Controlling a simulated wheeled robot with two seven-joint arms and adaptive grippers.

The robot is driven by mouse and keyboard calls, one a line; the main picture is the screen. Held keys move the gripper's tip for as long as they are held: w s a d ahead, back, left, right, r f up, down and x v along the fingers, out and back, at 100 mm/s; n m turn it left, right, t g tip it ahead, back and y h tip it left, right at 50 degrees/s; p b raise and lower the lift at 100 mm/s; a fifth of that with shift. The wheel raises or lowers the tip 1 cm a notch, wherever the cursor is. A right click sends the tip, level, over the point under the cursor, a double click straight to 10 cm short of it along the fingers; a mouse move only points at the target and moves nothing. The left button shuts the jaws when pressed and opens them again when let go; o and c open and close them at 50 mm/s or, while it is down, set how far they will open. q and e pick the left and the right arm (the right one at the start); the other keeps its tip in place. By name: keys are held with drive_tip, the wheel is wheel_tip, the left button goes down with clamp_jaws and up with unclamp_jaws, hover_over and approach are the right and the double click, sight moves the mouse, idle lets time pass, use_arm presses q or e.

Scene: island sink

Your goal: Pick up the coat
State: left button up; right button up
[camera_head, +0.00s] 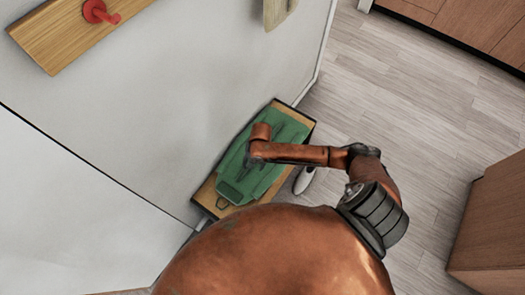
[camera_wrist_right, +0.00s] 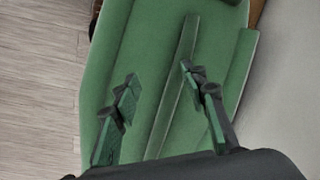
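The green coat (camera_head: 240,185) lies flat on a low wooden bench (camera_head: 208,200) against the white wall. In the right wrist view the coat (camera_wrist_right: 150,50) fills most of the middle, with a long narrow fold or strip running along it. My right gripper (camera_head: 252,163) is over the middle of the coat, pointing down at it. In the wrist view its two fingers (camera_wrist_right: 165,88) are spread apart with green cloth behind and between them. I cannot tell whether the fingertips touch the cloth. My left gripper is not in view.
A wooden rack (camera_head: 60,38) with a red hook (camera_head: 98,12) is on the wall at upper left. A pale beige item (camera_head: 277,10) shows at the top edge. A white shoe (camera_head: 303,181) is beside the bench. Wooden cabinets (camera_head: 495,225) stand at right; the floor (camera_head: 420,120) between is clear.

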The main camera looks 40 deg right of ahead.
drive_tip(key=w+d+r+m, duration=0.1)
drive_tip(key=w+d+m, duration=0.1)
drive_tip(key=d, duration=0.1)
drive_tip(key=w+d+r+m+h, duration=0.1)
drive_tip(key=w+d+m, duration=0.1)
drive_tip(key=d, duration=0.1)
drive_tip(key=w+d+r+m, duration=0.1)
drive_tip(key=w+d, duration=0.1)
drive_tip(key=d, duration=0.1)
drive_tip(key=shift+w+d+r+m+h, duration=0.1)
drive_tip(key=shift+w+r+m+h, duration=0.2)
drive_tip(key=shift+w+m, duration=0.1)
drive_tip(key=shift+d, duration=0.25)
drive_tip(key=f+b, duration=0.1)
drive_tip(key=f, duration=0.1)
drive_tip(key=f+b, duration=0.1)
drive_tip(key=f, duration=0.2)
drive_tip(key=f+b, duration=0.1)
drive_tip(key=f, duration=0.1)
drive_tip(key=shift+w+d+f+b, duration=0.2)
drive_tip(key=shift+d+f+b, duration=0.1)
drive_tip(key=shift+f+b, duration=0.05)
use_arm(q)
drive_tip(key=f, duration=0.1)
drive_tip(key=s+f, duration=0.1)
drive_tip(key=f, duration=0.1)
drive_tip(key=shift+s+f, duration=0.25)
use_arm(e)
drive_tip(key=shift+r, duration=0.1)
